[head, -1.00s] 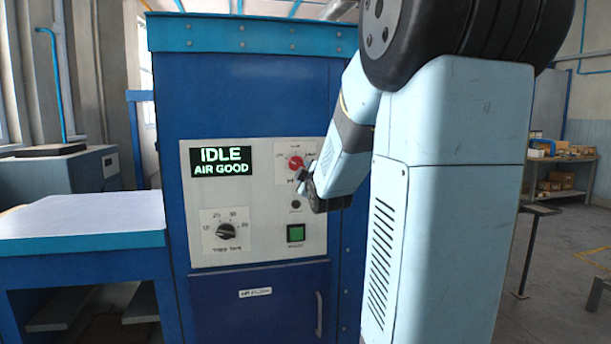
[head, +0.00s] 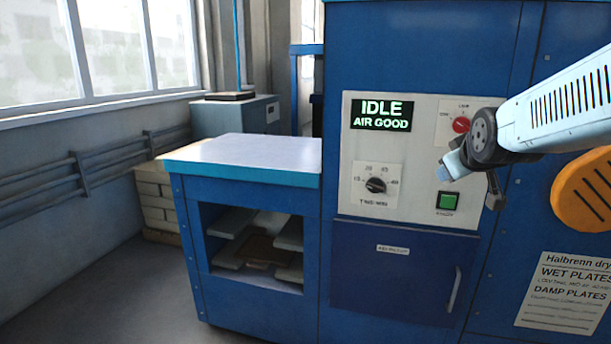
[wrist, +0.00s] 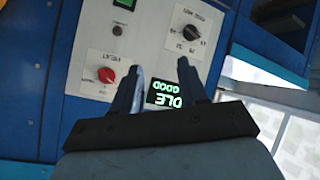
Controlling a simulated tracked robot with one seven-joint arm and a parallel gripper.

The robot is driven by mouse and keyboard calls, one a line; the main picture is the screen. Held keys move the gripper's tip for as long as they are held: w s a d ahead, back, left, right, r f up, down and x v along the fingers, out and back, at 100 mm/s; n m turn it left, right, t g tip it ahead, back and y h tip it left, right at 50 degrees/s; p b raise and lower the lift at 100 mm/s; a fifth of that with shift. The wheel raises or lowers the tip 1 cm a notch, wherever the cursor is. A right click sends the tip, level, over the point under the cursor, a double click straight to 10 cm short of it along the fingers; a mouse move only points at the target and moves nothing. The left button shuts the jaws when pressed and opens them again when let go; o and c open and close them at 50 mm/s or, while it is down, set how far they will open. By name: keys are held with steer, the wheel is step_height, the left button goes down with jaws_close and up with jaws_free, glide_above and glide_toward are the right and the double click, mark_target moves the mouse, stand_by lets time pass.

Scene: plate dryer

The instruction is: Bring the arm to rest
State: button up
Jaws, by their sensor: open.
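My gripper (wrist: 159,75) is open and empty in the wrist view, its two fingers apart in front of the dryer's control panel (wrist: 148,42). In that view the lit display (wrist: 172,94) shows partly between and behind the fingers. In the head view my arm (head: 555,112) reaches in from the right edge and its end is in front of the right part of the panel (head: 405,203). The display (head: 382,115) reads "IDLE AIR GOOD". The exact fingertip position is hard to tell in the head view.
The panel has a red knob (head: 461,125), a black timer dial (head: 376,185) and a green button (head: 449,200). Below is a blue door with a handle (head: 454,289). A white-topped bench (head: 245,150) stands at left. Open floor (head: 120,300) lies in front of the left wall.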

steer(key=s+a+f+m+g+y, duration=0.1)
steer(key=s+a+f+m+g, duration=0.1)
steer(key=s, duration=0.7)
steer(key=s+a+f+m+g, duration=0.1)
steer(key=s+a+f+g, duration=0.1)
steer(key=s+a, duration=0.4)
steer(key=s+g, duration=0.1)
steer(key=s, duration=0.2)
steer(key=shift+s+f+m+g+y, duration=0.2)
steer(key=shift+f+m+g+y, duration=0.15)
steer(key=shift+m+g+y, duration=0.05)
steer(key=shift+a, duration=0.15)
